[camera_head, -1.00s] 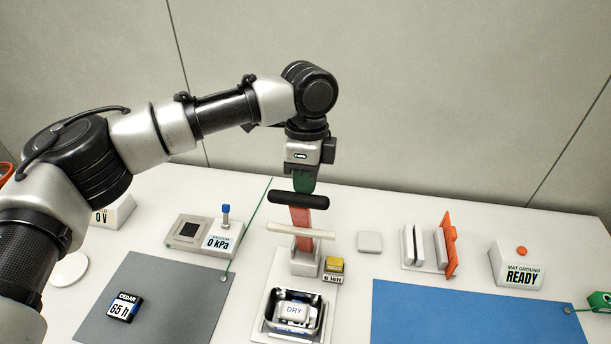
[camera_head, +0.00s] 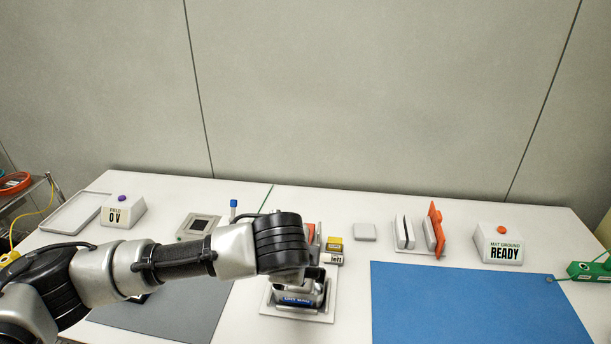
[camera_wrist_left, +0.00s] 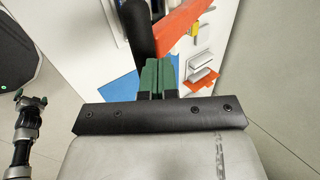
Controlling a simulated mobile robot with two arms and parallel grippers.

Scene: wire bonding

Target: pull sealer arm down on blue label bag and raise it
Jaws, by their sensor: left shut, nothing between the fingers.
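The sealer's red arm shows as a small red patch (camera_head: 311,233) behind my left wrist in the head view. Its top no longer stands up above the bench, so it is lowered toward me. The left wrist view shows the red arm (camera_wrist_left: 190,24) and its black handle (camera_wrist_left: 138,30) close to my left gripper (camera_wrist_left: 160,78). The green fingers are shut and empty; I cannot tell whether they touch the handle. The bag with its blue label (camera_head: 297,299) lies in the tray under my left wrist, partly hidden.
A yellow-topped counter box (camera_head: 334,250) stands close to the right of the sealer. A white block (camera_head: 364,232), an orange-handled device (camera_head: 436,230) and the mat ground box (camera_head: 498,243) stand further right. The blue mat (camera_head: 470,305) is clear.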

